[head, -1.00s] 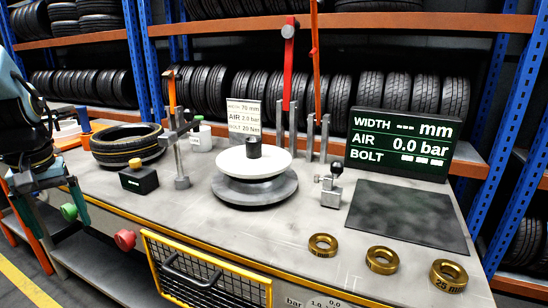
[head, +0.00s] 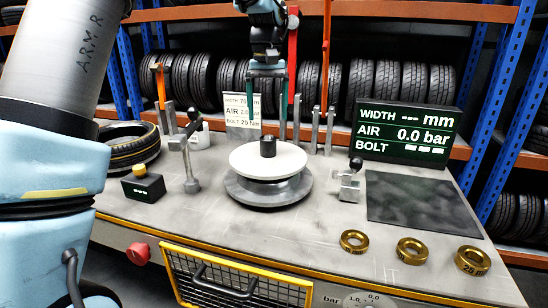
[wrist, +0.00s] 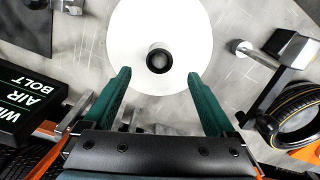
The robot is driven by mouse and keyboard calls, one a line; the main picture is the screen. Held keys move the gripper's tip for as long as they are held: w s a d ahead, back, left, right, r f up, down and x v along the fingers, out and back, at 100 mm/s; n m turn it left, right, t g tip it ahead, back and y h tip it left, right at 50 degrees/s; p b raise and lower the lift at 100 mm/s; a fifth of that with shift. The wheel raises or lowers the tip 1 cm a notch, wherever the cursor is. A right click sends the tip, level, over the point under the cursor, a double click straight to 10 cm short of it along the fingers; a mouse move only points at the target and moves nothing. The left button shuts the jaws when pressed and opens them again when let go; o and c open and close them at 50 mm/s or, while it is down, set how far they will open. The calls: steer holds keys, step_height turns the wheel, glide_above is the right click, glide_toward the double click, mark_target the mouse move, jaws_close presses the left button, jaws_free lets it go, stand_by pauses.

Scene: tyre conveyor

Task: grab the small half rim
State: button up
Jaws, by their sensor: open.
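The small half rim (head: 268,159) looks like the white disc on top of a wider grey rim (head: 262,190) at the table's middle. A dark round post (head: 268,147) stands up through its centre. In the wrist view the white disc (wrist: 125,45) fills the upper middle, with the post (wrist: 159,59) near its centre. My gripper (head: 267,114) is open and empty, fingers pointing down, above the disc. In the wrist view my gripper (wrist: 159,74) has its two green fingertips apart, either side of the post in the picture. No contact shows.
A metal clamp post (head: 190,160) and a black box with a yellow button (head: 143,187) stand left. A tyre (head: 128,147) lies behind them. A small metal fixture (head: 350,182), dark mat (head: 420,205) and three brass rings (head: 412,250) are right. Upright posts (head: 315,130) stand behind.

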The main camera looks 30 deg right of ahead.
mark_target(268, 135)
step_height(268, 135, down, 9)
steer(key=p, duration=0.2)
steer(key=shift+w+f+p, duration=0.1)
steer(key=shift+p, duration=0.2)
jaws_close()
stand_by(0.7)
steer(key=shift+d, duration=0.1)
